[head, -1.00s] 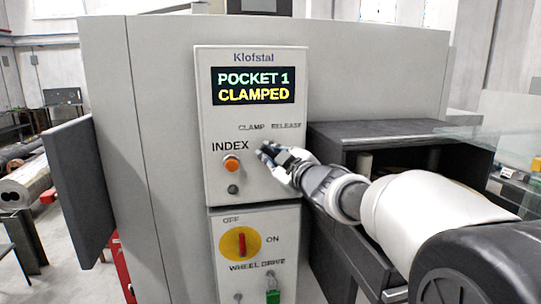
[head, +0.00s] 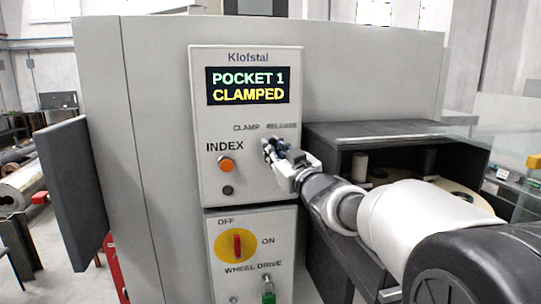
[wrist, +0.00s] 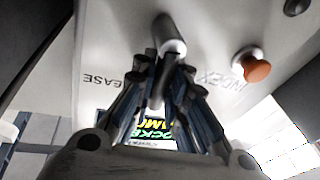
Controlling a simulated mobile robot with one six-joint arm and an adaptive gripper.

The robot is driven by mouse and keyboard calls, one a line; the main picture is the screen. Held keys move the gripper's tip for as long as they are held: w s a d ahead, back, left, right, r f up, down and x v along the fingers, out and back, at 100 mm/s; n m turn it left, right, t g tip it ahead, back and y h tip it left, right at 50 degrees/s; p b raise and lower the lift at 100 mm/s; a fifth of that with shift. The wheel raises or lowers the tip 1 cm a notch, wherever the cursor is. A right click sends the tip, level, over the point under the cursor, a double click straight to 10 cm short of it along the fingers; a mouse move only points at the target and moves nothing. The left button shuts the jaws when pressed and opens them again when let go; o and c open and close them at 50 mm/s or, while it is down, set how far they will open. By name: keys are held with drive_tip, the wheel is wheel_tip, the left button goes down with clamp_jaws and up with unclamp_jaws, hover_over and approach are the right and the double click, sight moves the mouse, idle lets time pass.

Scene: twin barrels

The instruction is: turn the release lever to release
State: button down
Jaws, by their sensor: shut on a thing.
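The release lever (wrist: 168,40) is a short grey rod on the light control panel (head: 215,180). In the wrist view its lower end lies between my fingers. My gripper (head: 270,148) is shut on the lever, just under the CLAMP and RELEASE labels; it also shows in the wrist view (wrist: 163,80). In the head view the fingers hide most of the lever. The display (head: 248,86) above reads POCKET 1 CLAMPED.
An orange INDEX button (head: 226,164) sits left of my gripper. Below are a yellow and red wheel drive switch (head: 237,244) and a green padlock (head: 268,291). A dark open cabinet (head: 385,136) stands to the right, close to my arm.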

drive_tip(key=d+m+t+h+b, duration=0.1)
drive_tip(key=m+b, duration=0.1)
drive_tip(key=m, duration=0.2)
drive_tip(key=d+f+m+t+h+b, duration=0.1)
drive_tip(key=m+b, duration=0.1)
drive_tip(key=m, duration=0.3)
drive_tip(key=w+d+m+t+h+b, duration=0.1)
drive_tip(key=m+b, duration=0.1)
drive_tip(key=m, duration=0.2)
drive_tip(key=shift+d+f+m+h+b, duration=0.15)
drive_tip(key=shift+d+m+h+b, duration=0.05)
drive_tip(key=shift+m+h+b, duration=0.2)
drive_tip(key=c, duration=1.6)
unclamp_jaws()
drive_tip(key=shift+o, duration=0.2)
drive_tip(key=shift+s+d, duration=0.1)
drive_tip(key=shift+s, duration=0.05)
drive_tip(key=v, duration=1.1)
drive_tip(key=shift+s, duration=0.4)
